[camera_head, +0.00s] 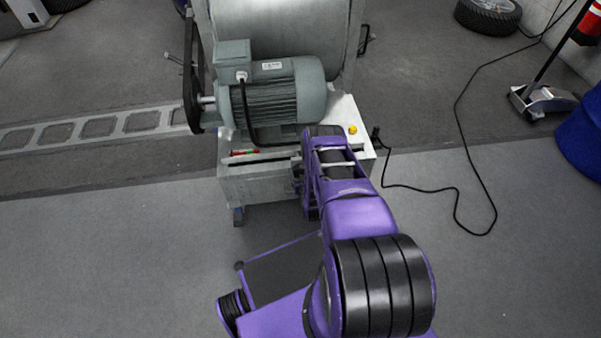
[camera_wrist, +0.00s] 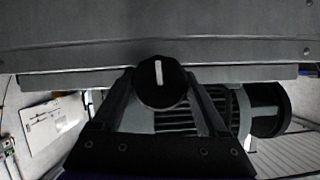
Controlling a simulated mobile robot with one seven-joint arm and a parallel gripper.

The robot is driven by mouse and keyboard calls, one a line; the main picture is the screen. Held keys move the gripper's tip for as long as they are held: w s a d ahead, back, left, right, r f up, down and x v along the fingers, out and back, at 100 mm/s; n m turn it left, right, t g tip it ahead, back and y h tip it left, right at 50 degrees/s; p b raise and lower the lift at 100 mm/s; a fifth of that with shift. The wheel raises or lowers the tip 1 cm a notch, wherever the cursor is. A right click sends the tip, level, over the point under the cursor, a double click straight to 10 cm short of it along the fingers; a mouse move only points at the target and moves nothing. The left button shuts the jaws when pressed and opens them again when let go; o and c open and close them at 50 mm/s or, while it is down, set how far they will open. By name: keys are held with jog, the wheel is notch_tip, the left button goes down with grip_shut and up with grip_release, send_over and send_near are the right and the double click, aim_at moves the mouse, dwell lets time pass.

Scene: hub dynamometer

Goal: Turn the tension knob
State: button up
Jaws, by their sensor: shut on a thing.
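The tension knob (camera_wrist: 161,90) is a round black knob with a white pointer line, seen in the middle of the wrist view. The line stands nearly upright in that view. My gripper (camera_wrist: 161,77) has one dark finger on each side of the knob and is shut on it. In the head view, my purple arm reaches to the front of the grey machine base (camera_head: 265,185). The knob is hidden there behind the arm.
A grey motor (camera_head: 275,95) sits on the base, beside a belt (camera_head: 193,75) and large drum (camera_head: 285,35). A yellow button (camera_head: 352,130) is right of my arm. A black cable (camera_head: 470,150) lies on the floor at right, with a blue barrel (camera_head: 582,135) beyond.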

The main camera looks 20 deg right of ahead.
jog(key=n+h, duration=0.1)
jog(key=n, duration=0.1)
jog(key=n+h, duration=0.1)
jog(key=shift+w+a+n+g+h, duration=0.1)
jog(key=shift+a+n+g+h, duration=0.05)
jog(key=shift+n+g+h, duration=0.2)
jog(key=shift+n+h, duration=1.05)
jog(key=shift+n, duration=0.5)
jog(key=o, duration=1.3)
